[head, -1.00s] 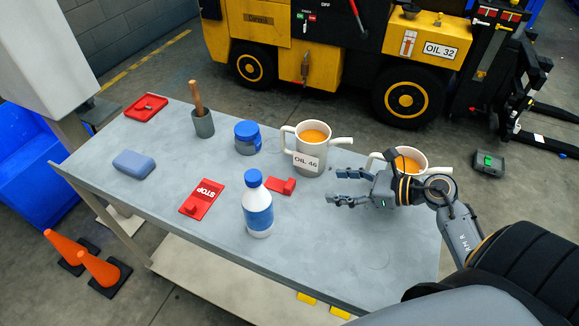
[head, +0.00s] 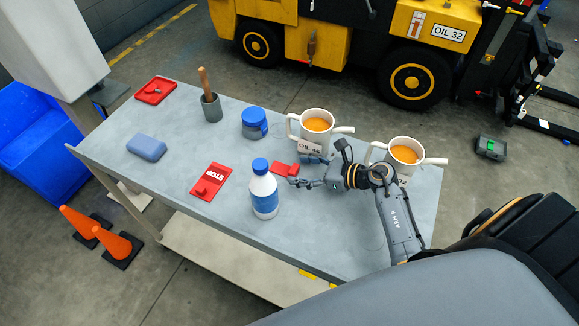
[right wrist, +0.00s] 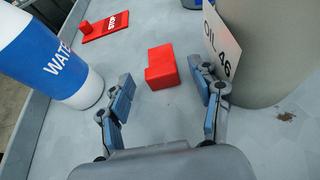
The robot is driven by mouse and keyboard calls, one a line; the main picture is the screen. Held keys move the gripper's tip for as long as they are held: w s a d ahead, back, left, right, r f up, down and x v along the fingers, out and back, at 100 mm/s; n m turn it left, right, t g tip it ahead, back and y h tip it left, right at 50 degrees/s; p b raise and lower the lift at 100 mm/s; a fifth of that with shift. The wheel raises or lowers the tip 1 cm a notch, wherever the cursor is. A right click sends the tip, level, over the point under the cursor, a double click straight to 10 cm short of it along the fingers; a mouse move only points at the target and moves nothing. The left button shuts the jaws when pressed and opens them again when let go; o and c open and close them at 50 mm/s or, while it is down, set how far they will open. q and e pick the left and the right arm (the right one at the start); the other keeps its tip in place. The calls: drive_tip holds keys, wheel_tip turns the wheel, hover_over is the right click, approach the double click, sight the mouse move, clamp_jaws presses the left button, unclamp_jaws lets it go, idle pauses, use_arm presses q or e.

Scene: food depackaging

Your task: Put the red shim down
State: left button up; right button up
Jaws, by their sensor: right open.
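The red shim (head: 281,169), a small stepped red block, lies on the grey table between the white bottle and the OIL 46 mug. It also shows in the right wrist view (right wrist: 162,68), uncovered. My right gripper (head: 307,172) is open and low over the table, just right of the shim in the head view. In the right wrist view its fingers (right wrist: 161,82) are spread, with the shim ahead, roughly between the tips and apart from both. My left gripper is not in view.
The white WATER bottle (right wrist: 46,58) stands close left of my fingers. The OIL 46 mug (head: 317,127) is close on the right, another mug (head: 404,152) behind my wrist. A red STOP plate (head: 211,180) lies farther left. The front table surface (head: 330,240) is clear.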

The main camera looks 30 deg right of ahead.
sight(295, 169)
drive_tip(key=shift+x, duration=1.6)
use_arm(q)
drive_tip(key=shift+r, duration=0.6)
use_arm(e)
drive_tip(key=shift+d+r, duration=0.1)
drive_tip(key=shift+c, duration=0.4)
clamp_jaws()
